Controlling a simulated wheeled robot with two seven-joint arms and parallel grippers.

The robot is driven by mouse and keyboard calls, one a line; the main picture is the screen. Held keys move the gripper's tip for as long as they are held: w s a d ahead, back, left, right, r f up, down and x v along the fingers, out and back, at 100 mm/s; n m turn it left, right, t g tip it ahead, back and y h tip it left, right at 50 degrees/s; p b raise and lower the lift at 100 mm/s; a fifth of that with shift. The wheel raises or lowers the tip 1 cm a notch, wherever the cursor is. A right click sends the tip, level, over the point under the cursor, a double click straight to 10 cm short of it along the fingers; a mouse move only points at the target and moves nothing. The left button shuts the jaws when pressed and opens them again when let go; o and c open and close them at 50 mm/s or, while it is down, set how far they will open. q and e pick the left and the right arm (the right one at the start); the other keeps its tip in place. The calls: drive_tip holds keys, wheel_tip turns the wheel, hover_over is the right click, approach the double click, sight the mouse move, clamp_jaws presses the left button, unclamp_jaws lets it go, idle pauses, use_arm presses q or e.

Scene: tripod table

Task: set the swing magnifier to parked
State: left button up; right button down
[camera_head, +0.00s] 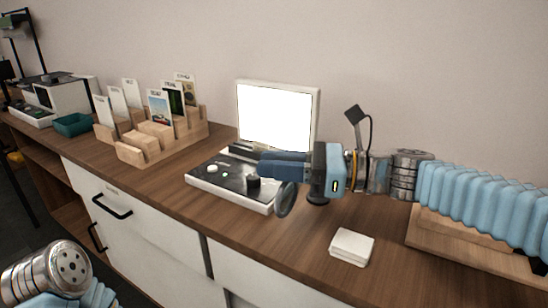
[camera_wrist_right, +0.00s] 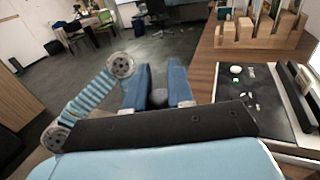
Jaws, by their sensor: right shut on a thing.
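The swing magnifier (camera_head: 287,199) shows in the head view as a dark-rimmed round lens hanging just below my right gripper, at the right front corner of the light-box device (camera_head: 232,198). My right gripper (camera_head: 268,163) reaches in from the right, above the device's black panel. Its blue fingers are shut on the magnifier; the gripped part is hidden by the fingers. My left gripper is not in view; only part of the left arm shows.
A bright screen (camera_head: 277,112) stands behind the panel, and a dark lamp-like post (camera_head: 357,120) behind my right wrist. A white box (camera_head: 351,247) lies at the front. A wooden card rack (camera_head: 150,138) and teal tray (camera_head: 72,124) stand left. Bare wood lies in front of the device.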

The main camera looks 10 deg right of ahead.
drive_tip(key=shift+s+d, duration=0.1)
idle(0.4)
drive_tip(key=c, duration=1)
unclamp_jaws()
drive_tip(key=shift+c, duration=0.2)
drive_tip(key=shift+d, duration=0.1)
drive_tip(key=v, duration=1.3)
drive_tip(key=shift+d+b, duration=0.3)
drive_tip(key=shift+d, duration=0.1)
